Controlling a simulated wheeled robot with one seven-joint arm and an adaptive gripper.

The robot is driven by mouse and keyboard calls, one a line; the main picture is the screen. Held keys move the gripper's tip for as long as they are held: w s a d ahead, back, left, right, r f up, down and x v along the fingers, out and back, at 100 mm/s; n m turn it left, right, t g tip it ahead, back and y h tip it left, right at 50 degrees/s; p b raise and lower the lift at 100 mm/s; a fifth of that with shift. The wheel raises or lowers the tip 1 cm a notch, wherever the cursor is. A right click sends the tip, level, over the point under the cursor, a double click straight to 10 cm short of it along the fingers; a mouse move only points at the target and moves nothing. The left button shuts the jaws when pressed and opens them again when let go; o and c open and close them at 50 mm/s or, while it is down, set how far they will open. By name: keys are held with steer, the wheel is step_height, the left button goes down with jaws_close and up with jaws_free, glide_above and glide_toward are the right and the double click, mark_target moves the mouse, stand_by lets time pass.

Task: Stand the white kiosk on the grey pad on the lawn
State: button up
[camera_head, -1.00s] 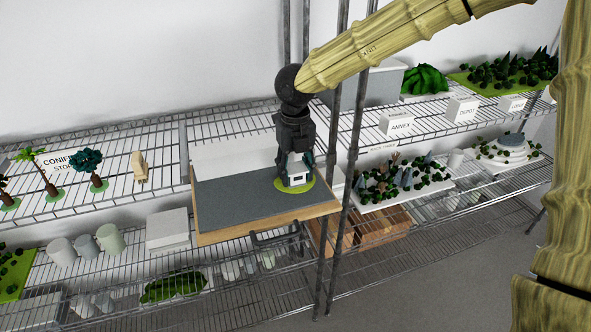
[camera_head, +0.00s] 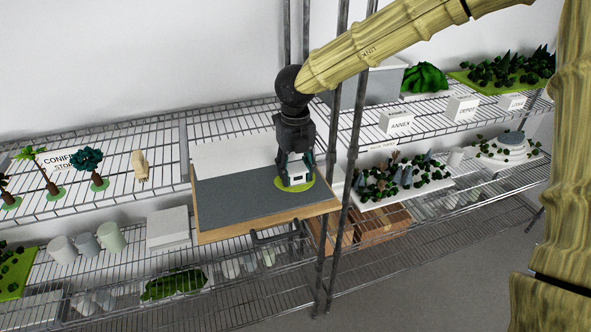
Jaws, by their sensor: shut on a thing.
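The white kiosk (camera_head: 298,180) is a small white house shape at the right end of the grey-topped board. My gripper (camera_head: 297,165) points down from above and is shut on the kiosk. The kiosk looks upright over the round green lawn (camera_head: 281,184). The lawn lies on the board's grey top. The grey pad cannot be made out; the kiosk and gripper cover the lawn's middle. I cannot tell whether the kiosk touches the surface below it.
The wooden-edged board (camera_head: 235,203) sits on the wire shelf, its grey top clear to the left. A metal post (camera_head: 341,215) stands close to its right. A tray of model trees (camera_head: 402,182) lies beyond the post. Palm models (camera_head: 48,185) stand far left.

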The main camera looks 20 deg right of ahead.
steer(key=o, duration=0.8)
steer(key=shift+c, duration=0.2)
steer(key=shift+r, duration=0.1)
steer(key=shift+r+p, duration=1.15)
steer(key=shift+p, duration=0.1)
steer(key=shift+r, duration=2.2)
steer(key=shift+f, duration=0.1)
